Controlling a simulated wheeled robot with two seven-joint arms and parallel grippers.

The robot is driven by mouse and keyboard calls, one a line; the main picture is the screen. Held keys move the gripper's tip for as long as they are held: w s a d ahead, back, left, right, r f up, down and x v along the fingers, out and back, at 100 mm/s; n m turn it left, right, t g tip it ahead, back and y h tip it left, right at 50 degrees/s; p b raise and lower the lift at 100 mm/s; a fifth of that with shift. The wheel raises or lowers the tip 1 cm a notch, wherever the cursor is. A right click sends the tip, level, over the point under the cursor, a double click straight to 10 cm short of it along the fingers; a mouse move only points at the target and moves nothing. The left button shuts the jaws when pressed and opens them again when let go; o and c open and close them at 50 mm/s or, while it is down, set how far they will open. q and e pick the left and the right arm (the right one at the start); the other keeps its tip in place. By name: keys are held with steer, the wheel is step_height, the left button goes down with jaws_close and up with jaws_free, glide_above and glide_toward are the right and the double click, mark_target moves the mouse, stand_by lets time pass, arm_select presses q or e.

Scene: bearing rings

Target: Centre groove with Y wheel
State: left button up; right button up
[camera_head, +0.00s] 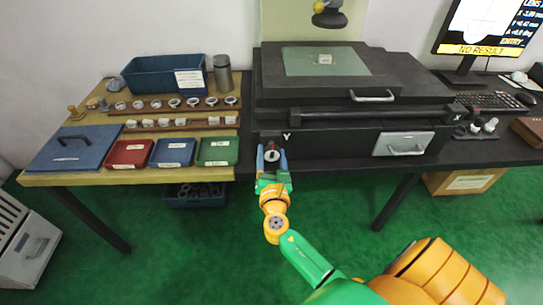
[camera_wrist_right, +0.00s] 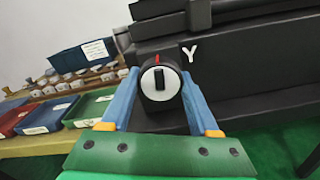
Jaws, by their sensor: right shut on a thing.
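The Y wheel, a black knob with a pale face and a red mark (camera_wrist_right: 160,84), sits on the front of the dark machine beside a white letter Y. My right gripper (camera_head: 271,158) is at this wheel, with one blue finger on each side, shut on it; in the right wrist view the fingers flank the wheel (camera_wrist_right: 160,100). A small pale part (camera_head: 325,60) lies on the greenish glass stage (camera_head: 300,57) under the yellow camera head (camera_head: 330,14). The groove is too small to make out. My left gripper is not in view.
The monitor (camera_head: 486,32) at the right shows "NO RESULT" and small offset readings. An X wheel (camera_head: 474,125) is at the machine's right end. Ring racks (camera_head: 160,114), red, blue and green trays (camera_head: 217,151) and a blue lid (camera_head: 52,150) fill the left table.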

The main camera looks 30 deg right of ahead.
steer(key=m+b, duration=0.1)
steer(key=m, duration=0.2)
steer(key=shift+f, duration=0.15)
steer(key=shift+a+m+b, duration=0.1)
steer(key=shift+m+b, duration=0.85)
steer(key=shift+m, duration=0.85)
steer(key=o, duration=1.4)
steer(key=shift+c, duration=0.2)
steer(key=v, duration=0.7)
steer(key=shift+b, duration=0.4)
